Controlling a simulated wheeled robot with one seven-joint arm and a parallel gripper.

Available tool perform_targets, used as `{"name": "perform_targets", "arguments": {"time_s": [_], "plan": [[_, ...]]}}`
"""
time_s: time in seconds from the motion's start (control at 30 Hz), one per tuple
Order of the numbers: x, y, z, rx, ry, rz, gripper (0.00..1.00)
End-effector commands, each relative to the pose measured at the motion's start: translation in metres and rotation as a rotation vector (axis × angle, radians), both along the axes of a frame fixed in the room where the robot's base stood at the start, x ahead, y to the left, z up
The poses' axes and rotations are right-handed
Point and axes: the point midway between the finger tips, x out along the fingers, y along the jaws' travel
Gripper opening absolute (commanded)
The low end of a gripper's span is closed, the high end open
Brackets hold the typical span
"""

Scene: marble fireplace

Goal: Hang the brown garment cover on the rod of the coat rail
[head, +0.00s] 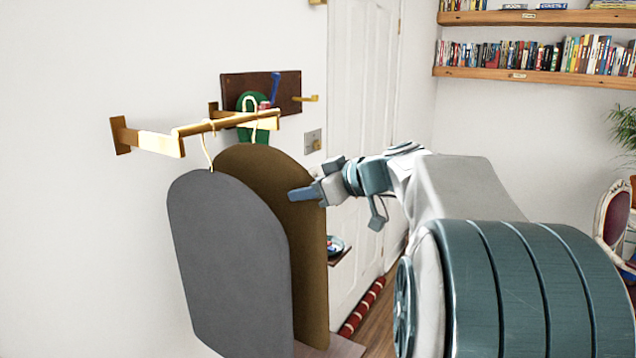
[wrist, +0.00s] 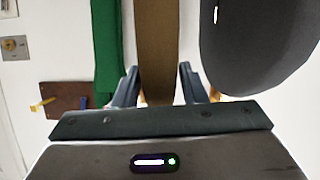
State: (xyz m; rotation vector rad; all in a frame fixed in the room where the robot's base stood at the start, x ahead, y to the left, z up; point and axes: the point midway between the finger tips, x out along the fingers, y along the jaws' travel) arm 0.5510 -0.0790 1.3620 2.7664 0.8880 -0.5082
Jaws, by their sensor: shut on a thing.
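The brown garment cover (head: 308,245) hangs upright behind and to the right of the grey cover in the head view. My gripper (head: 306,194) is shut on its right edge. In the wrist view the brown cover (wrist: 156,40) runs between the two fingers of my gripper (wrist: 158,75). The coat rail's brass rod (head: 215,124) is above the covers. A cream hanger hook (head: 250,99) shows at the rod's right part, above the brown cover. I cannot tell whether it rests on the rod or is only in line with it.
A grey cover (head: 225,260) hangs by its hook on the rod, close to the brown one; it is right of it in the wrist view. A green item (wrist: 107,45) is on the other side. A dark hook board (head: 236,88) is on the wall beyond, beside a white door (head: 360,100).

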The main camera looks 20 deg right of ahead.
Motion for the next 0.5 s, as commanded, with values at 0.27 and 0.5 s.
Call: {"name": "perform_targets", "arguments": {"time_s": [0.27, 0.5], "plan": [[0.003, 0.003, -0.017, 0.000, -0.003, 0.001, 0.00], [0.003, 0.004, -0.026, 0.000, -0.002, 0.003, 0.00]]}}
